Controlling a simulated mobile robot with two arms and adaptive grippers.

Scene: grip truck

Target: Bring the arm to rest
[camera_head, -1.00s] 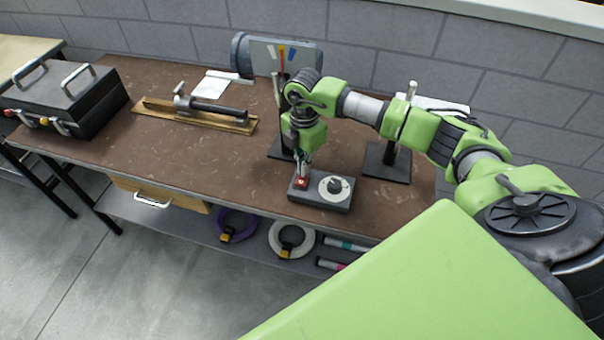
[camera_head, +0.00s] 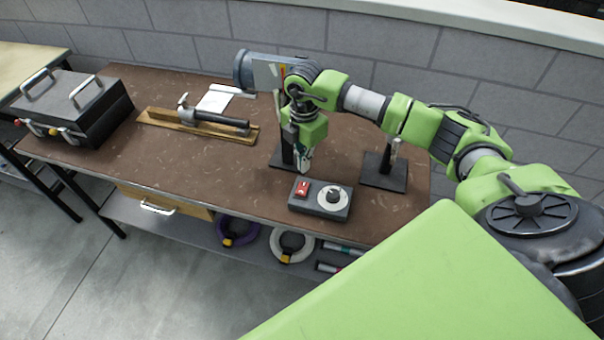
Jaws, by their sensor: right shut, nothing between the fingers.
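My right arm reaches in from the right over the brown workbench (camera_head: 230,185). Its right gripper (camera_head: 303,168) points down and is shut, with nothing in it. It is above and just behind a dark control box (camera_head: 320,208), apart from it. The box has a red switch (camera_head: 302,189) on its left and a pale round dial with a black knob (camera_head: 334,196) on its right. My left gripper is not in view.
Two black stands (camera_head: 385,172) rise close behind and beside the gripper. A grey cylinder device (camera_head: 243,70) stands at the back. A wooden rail tool (camera_head: 198,124) and a black case (camera_head: 72,105) lie left. The bench's left middle is clear.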

